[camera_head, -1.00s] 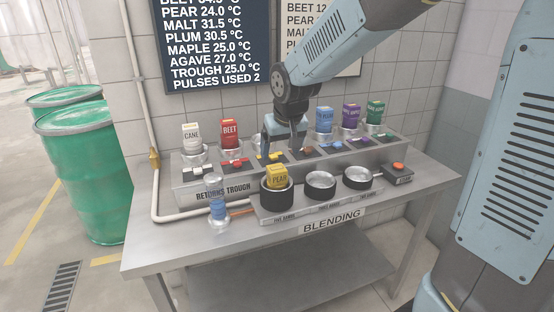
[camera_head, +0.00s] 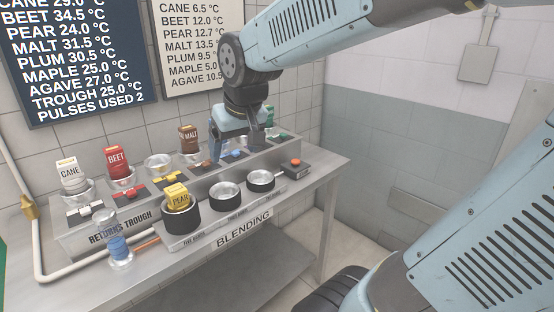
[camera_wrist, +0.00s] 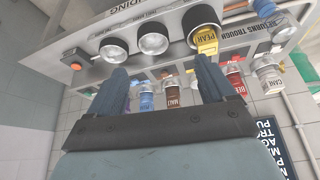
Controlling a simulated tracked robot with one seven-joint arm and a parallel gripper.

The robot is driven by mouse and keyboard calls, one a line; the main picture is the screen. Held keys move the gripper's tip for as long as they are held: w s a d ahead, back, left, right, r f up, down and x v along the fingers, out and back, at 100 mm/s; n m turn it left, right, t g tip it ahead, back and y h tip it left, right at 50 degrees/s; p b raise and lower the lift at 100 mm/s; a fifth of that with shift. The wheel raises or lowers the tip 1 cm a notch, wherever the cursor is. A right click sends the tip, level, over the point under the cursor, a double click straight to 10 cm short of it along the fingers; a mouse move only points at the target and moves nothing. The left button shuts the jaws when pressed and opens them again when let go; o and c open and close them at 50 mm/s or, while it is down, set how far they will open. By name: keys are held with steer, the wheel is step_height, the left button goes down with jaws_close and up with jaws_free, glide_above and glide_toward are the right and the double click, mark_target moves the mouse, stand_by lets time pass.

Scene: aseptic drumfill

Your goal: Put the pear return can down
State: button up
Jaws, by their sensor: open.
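The pear can (camera_head: 179,197), with a yellow label, sits upright in the left of the three black-ringed round holders on the front block (camera_head: 200,234). My gripper (camera_head: 237,150) is above the back row of the trough, right of the pear can. In the wrist view my gripper (camera_wrist: 163,82) is open with nothing held between its fingers. The middle holder (camera_head: 226,194) and right holder (camera_head: 261,179) look empty.
The returns trough (camera_head: 110,227) carries the cane can (camera_head: 69,173), beet can (camera_head: 117,160), malt can (camera_head: 189,140) and an empty clear seat (camera_head: 158,162). My gripper hides others. A box with an orange button (camera_head: 294,163) stands at right, a blue-filled clear vessel (camera_head: 119,247) at front left.

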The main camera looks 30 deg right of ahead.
steer(key=s+d+m, duration=0.1)
steer(key=s+d, duration=0.4)
steer(key=s, duration=0.5)
steer(key=shift+s+r+h, duration=0.2)
steer(key=shift+s+h, duration=0.05)
steer(key=shift+h, duration=0.05)
stand_by(0.7)
